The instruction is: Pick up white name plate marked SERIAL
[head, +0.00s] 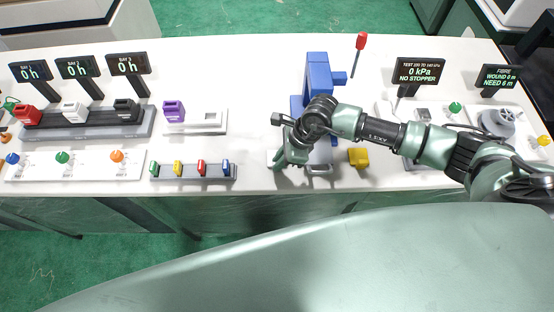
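My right arm comes in from the right, and its gripper (281,163) points down at the front middle of the white table, just in front of the blue press-like stand (317,75). The fingers are small and partly overlapped by the wrist, so I cannot tell whether they are open or shut, or whether they hold anything. I cannot make out a white name plate marked SERIAL; a pale flat patch by the fingers is too covered to identify. My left gripper is not in view.
Left of the gripper is a rack (193,171) of small coloured pieces. A purple block (174,111) stands behind it. A yellow block (358,157) lies right of the stand. The table's front edge is close to the gripper.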

